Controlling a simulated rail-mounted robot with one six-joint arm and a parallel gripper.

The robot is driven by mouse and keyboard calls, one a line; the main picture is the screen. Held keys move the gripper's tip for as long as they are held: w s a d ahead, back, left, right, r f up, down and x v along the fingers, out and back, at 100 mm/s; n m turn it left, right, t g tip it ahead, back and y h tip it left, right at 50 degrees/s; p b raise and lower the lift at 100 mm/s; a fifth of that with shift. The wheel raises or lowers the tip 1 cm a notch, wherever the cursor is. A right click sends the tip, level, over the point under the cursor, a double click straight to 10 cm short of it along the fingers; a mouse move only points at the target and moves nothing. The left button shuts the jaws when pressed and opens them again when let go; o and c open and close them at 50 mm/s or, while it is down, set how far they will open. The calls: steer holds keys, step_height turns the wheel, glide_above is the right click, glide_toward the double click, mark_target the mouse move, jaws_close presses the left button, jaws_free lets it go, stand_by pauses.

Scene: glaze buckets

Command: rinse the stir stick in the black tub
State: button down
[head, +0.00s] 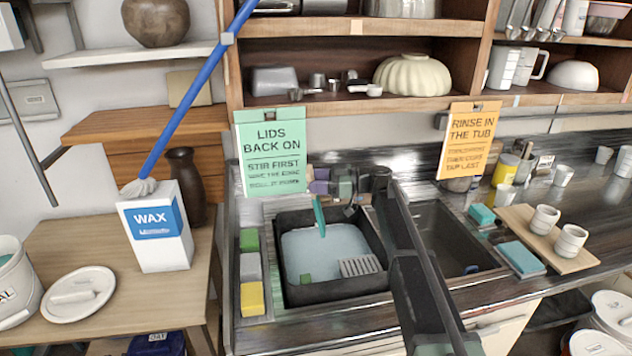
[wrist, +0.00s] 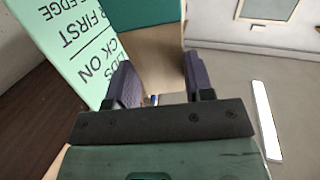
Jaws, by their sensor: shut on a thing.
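The black tub (head: 335,293) sits in the counter at the sink and holds pale, cloudy water (head: 328,250). My gripper (head: 319,187) is above the tub's far left part, shut on the teal stir stick (head: 319,217). The stick hangs down steeply with its lower end over the water; I cannot tell whether it touches the surface. In the wrist view the two dark purple fingers of my gripper (wrist: 160,88) show, with only a small, unclear bit between them; the stick is mostly hidden there.
A grey grate (head: 361,266) and a small green block (head: 305,279) are in the tub. Green, grey and yellow sponges (head: 251,268) line its left side. The mint card (head: 270,150) hangs close behind my gripper. An empty sink basin (head: 445,240) lies right. A wax box (head: 157,232) stands left.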

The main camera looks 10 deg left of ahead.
mark_target(325, 227)
steer(key=d+f+b, duration=0.1)
steer(key=f+b, duration=0.4)
steer(key=f, duration=0.1)
steer(key=w+d+f+b, duration=0.1)
steer(key=f+b, duration=0.4)
steer(key=b, duration=0.1)
steer(key=w+d+f+b, duration=0.1)
steer(key=f+b, duration=0.4)
steer(key=f, duration=0.1)
steer(key=shift+f+b, duration=0.3)
steer(key=shift+b, duration=0.05)
steer(key=shift+f, duration=0.3)
steer(key=shift+d+r, duration=0.1)
